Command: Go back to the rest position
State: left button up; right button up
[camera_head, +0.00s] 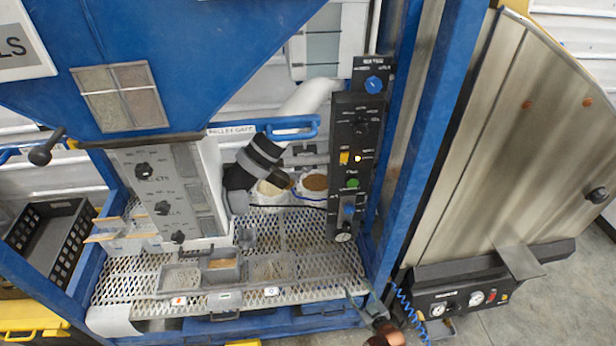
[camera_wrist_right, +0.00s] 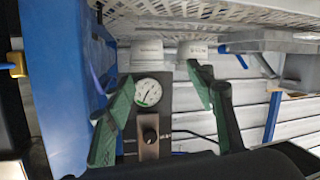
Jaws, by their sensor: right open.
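My right gripper (camera_head: 366,300) is at the lower right of the head view, small and partly seen, by the front right corner of the perforated deck (camera_head: 165,262). In the right wrist view its two green-padded fingers (camera_wrist_right: 160,76) stand apart with nothing held between them. A round gauge (camera_wrist_right: 147,93) on a grey panel with a knob shows behind the gap, apart from the fingers. My left gripper is not in view.
A blue post (camera_head: 432,150) stands close to my right gripper and also fills the left of the wrist view (camera_wrist_right: 55,80). A black control panel (camera_head: 352,150) hangs above the deck. A blue coiled hose (camera_head: 405,308) is close by. Grey floor (camera_head: 540,310) is free at right.

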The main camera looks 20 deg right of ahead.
jog(key=s+a+f+g, duration=0.3)
jog(key=s+f+g, duration=0.5)
jog(key=s+f, duration=1.5)
jog(key=s+a+f+g, duration=0.1)
jog(key=s+f+g, duration=0.1)
jog(key=s, duration=0.7)
jog(key=s+a+f+m+g, duration=0.1)
jog(key=s+a+f+g, duration=0.1)
jog(key=s, duration=0.8)
jog(key=s+a+f+g, duration=0.1)
jog(key=s+f+g, duration=0.1)
jog(key=s, duration=0.7)
jog(key=shift+s+a+f+m, duration=0.2)
jog(key=shift+f+m, duration=0.1)
jog(key=shift+f, duration=0.15)
jog(key=shift+w, duration=0.1)
jog(key=shift+c, duration=0.6)
